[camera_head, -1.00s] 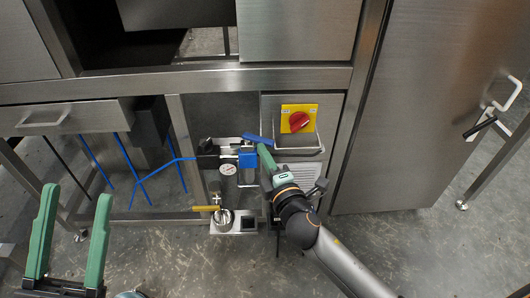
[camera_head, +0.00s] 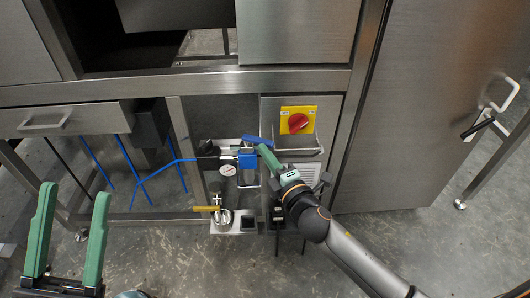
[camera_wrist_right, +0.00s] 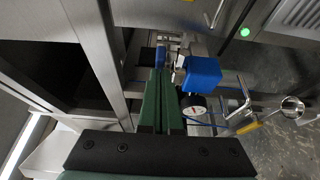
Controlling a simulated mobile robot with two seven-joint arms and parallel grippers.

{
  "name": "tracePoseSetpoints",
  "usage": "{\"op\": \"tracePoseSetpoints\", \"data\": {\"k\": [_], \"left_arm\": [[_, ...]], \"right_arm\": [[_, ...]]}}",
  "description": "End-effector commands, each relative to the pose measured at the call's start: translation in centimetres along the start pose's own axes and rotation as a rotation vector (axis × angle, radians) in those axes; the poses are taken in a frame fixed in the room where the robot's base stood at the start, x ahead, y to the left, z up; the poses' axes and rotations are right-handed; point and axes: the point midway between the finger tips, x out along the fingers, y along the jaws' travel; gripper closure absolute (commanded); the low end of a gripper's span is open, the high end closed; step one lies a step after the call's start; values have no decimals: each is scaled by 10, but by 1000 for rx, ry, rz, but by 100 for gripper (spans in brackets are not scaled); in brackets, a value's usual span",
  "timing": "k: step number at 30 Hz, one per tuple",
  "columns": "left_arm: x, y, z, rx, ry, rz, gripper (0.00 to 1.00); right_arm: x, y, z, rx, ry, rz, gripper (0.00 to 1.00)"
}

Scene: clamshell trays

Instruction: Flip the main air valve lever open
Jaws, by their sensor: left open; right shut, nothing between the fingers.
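A blue lever (camera_head: 258,140) sits on the upper part of the air assembly, above a blue block (camera_head: 247,160) and a round gauge (camera_head: 228,169). In the right wrist view the blue block (camera_wrist_right: 202,73) and gauge (camera_wrist_right: 194,104) stand right of the fingers; the lever (camera_wrist_right: 161,54) shows just past the tips. My right gripper (camera_head: 263,149) is shut and empty, its green fingertips right at the lever. I cannot tell whether they touch it. The fingers also show in the wrist view (camera_wrist_right: 160,74). My left gripper (camera_head: 74,193) is open and empty at lower left, far from the assembly.
A yellow-handled valve (camera_head: 206,208) sits lower on the assembly. A red knob on a yellow plate (camera_head: 298,120) is right of the lever. Blue hoses (camera_head: 145,180) run left. A steel door (camera_head: 415,120) stands on the right. Floor in front is open.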

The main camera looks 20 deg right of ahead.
Motion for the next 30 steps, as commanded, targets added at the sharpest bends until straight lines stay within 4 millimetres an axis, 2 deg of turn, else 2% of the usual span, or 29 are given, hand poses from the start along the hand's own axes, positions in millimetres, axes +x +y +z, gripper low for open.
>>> {"op": "tracePoseSetpoints", "data": {"k": [18, 30], "left_arm": [[13, -8, -15, -9, 10, -5, 45], [15, -10, -18, -2, 15, -11, 45]], "right_arm": [[10, 1, 23, 0, 24, 0, 100], [14, 0, 30, 0, 22, 1, 100]]}}
